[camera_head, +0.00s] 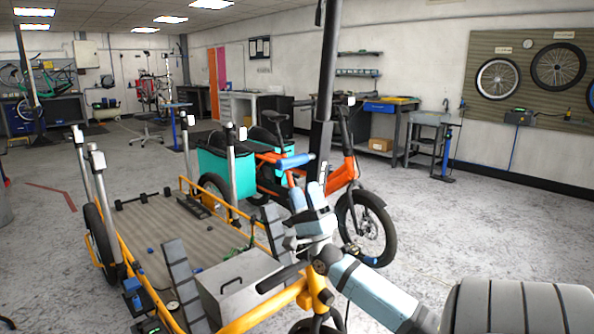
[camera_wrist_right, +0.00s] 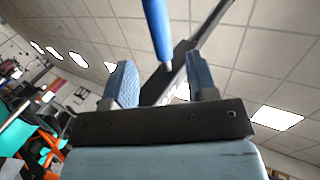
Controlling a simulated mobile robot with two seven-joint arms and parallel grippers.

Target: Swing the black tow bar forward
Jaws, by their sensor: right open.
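A tall black bar (camera_head: 326,85), which looks like the tow bar, stands nearly upright behind my right gripper and runs out of the top of the head view. Its lower end is hidden by my gripper and arm. In the right wrist view, a dark bar (camera_wrist_right: 205,32) slants up to the right beyond the gap between the fingers (camera_wrist_right: 163,82). I cannot tell whether they touch it. The yellow-framed trailer (camera_head: 262,318) lies below and left of the gripper. My left gripper is not seen.
A grey box (camera_head: 237,285) sits at the trailer's front. An orange bike (camera_head: 346,172) with teal cargo boxes (camera_head: 240,172) stands just behind the gripper. In the wrist view, a blue rod (camera_wrist_right: 157,28) shows above the fingers. Open floor (camera_head: 480,225) lies to the right.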

